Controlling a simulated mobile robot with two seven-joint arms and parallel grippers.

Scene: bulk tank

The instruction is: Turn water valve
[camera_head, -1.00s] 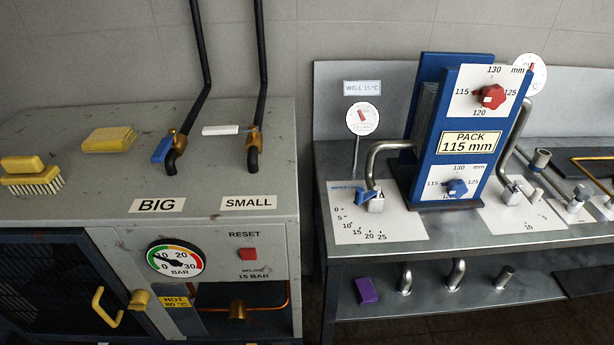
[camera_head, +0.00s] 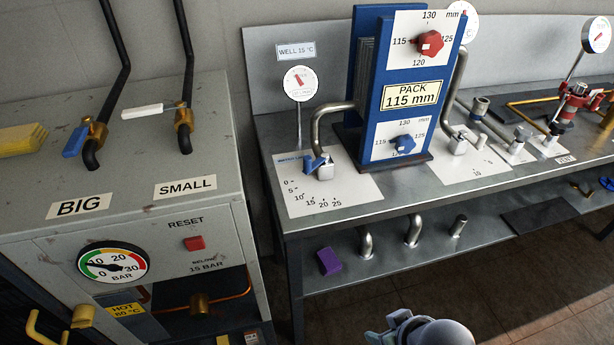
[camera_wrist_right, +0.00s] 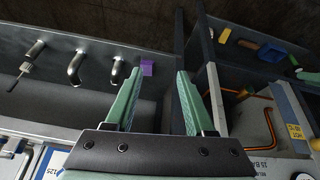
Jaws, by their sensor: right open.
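The water valve has a blue lever (camera_head: 316,163) on a metal body at the foot of a bent pipe. It stands on a white plate (camera_head: 330,190) marked 0 to 25, left of the blue plate pack (camera_head: 375,120). The lever points to the left, near the low end of the scale. My right gripper (camera_wrist_right: 160,72) has its two green fingers apart with nothing held between them. In the head view only part of the grey right arm shows at the bottom edge, well in front of and below the valve. My left gripper is not in view.
A round gauge (camera_head: 300,83) stands behind the valve. Pipe stubs and a purple block (camera_head: 329,261) are on the lower shelf; the block also shows in the wrist view (camera_wrist_right: 147,67). A grey cabinet (camera_head: 130,150) is at left, with a gap before the bench.

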